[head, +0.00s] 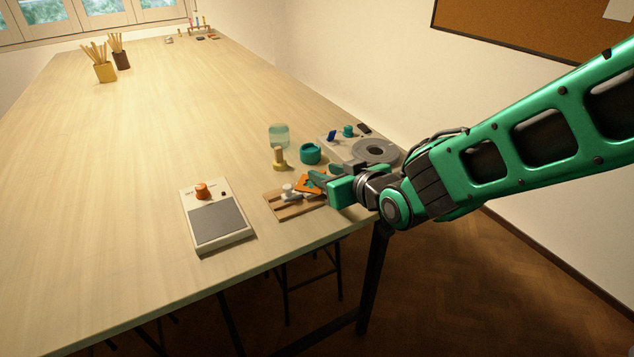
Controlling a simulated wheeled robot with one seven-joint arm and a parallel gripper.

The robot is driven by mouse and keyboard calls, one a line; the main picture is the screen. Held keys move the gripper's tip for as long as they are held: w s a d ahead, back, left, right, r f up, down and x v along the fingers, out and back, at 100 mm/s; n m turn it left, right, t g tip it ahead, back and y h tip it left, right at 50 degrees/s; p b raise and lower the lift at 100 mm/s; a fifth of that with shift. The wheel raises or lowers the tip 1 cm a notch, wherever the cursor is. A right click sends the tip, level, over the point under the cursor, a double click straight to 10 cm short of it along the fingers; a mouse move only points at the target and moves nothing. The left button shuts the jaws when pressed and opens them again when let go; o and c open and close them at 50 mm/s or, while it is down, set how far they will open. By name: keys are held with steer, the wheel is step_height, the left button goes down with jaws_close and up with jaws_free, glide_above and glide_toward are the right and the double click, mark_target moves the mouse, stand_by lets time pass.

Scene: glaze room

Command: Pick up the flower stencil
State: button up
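A small flat orange piece (304,184), which looks like the flower stencil, shows at the table's near right, just left of my gripper. Its cut-out shape is too small to make out. My gripper (318,182) reaches in from the right, low over the table, with its fingers at the orange piece and partly covering it. I cannot tell whether the fingers are closed on it or only beside it. A wooden board (283,211) with a white knobbed part (287,191) lies below and beside the piece.
A device with an orange knob (219,223) lies left of the board. A yellowish stamp-like piece (279,160), a teal ring-shaped pot (311,153), a glass jar (279,135) and a grey disc (375,149) stand close behind.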

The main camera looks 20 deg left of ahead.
steer(key=shift+c, duration=0.5)
jaws_close()
steer(key=shift+r, duration=0.15)
